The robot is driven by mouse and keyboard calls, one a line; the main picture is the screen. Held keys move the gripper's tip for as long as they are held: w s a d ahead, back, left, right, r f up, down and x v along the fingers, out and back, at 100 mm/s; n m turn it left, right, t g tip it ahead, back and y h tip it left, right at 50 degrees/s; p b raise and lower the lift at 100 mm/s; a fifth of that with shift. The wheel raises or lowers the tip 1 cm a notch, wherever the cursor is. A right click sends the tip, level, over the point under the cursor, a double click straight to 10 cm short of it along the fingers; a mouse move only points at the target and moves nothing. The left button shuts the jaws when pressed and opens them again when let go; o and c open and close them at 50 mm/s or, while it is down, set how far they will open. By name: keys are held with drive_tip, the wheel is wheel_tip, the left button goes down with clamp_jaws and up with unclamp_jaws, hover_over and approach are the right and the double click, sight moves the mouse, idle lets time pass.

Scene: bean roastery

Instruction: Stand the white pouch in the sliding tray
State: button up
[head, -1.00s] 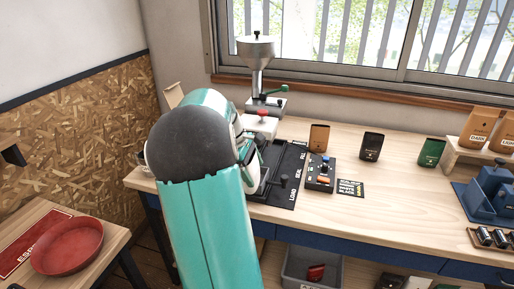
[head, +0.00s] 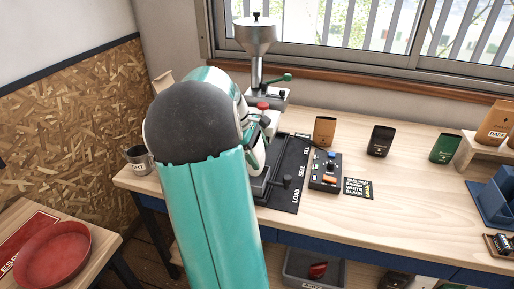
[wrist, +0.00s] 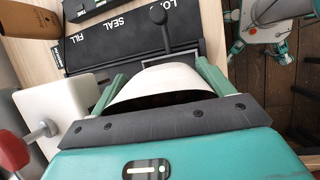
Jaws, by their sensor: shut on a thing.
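The white pouch (wrist: 160,82) is in the wrist view, held between the two green fingers of my gripper (wrist: 162,76). Its curved rim faces the camera and its inside looks dark. Beyond it lies the black track marked LOAD, SEAL and FILL (wrist: 118,38). The sliding tray's black knobbed handle (wrist: 157,17) rises close beyond the pouch. In the head view the tray (head: 262,188) is at the LOAD end of the track. My arm hides the pouch and most of my gripper there. I cannot tell whether the pouch touches the tray.
A white block with a red knob (wrist: 60,112) stands close left in the wrist view. A metal hopper (head: 256,40) stands behind the track. A control box (head: 326,172) and brown (head: 325,130), black (head: 380,140) and green (head: 445,147) pouches stand to the right.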

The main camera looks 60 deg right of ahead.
sight(262, 169)
drive_tip(key=shift+a+f, duration=0.1)
drive_tip(key=shift+a, duration=0.3)
drive_tip(key=shift+s+d+f, duration=0.1)
drive_tip(key=shift+d+f, duration=0.1)
drive_tip(key=shift+f, duration=0.7)
drive_tip(key=shift+a+f, duration=0.25)
drive_tip(key=shift+f, duration=0.35)
drive_tip(key=shift+d+f, duration=0.15)
drive_tip(key=shift+f, duration=0.75)
drive_tip(key=o, duration=1)
drive_tip(key=shift+r, duration=0.1)
